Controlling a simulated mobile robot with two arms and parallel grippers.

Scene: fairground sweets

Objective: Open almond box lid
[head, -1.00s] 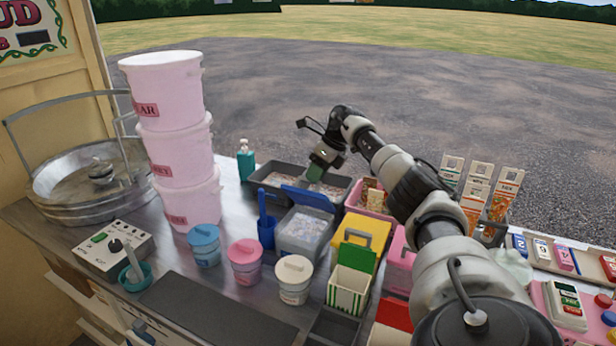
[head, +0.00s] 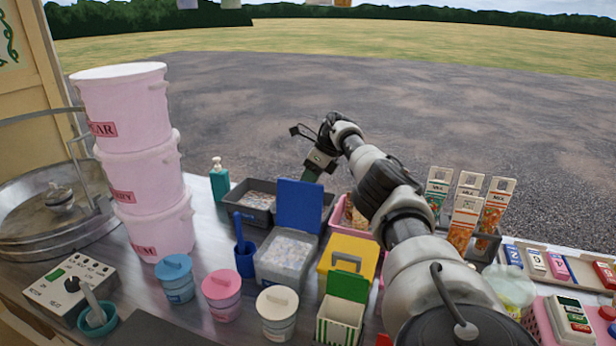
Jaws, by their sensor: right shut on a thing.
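A grey box (head: 283,258) with pale contents stands on the metal counter in the head view, its top open. I take it as the almond box; I can read no label on it. Its blue lid (head: 299,206) stands raised, close to upright, at the back of the box. My right gripper (head: 312,172) is at the lid's top edge, shut on it; its fingertips are partly hidden and small. My left gripper is out of view.
A blue scoop holder (head: 244,262) stands left of the box, and a yellow box (head: 348,257) stands right. Grey trays (head: 249,200) lie behind. Stacked pink tubs (head: 140,165) rise at left. Lidded pots (head: 277,312) stand in front. Upright cartons (head: 467,220) are at right.

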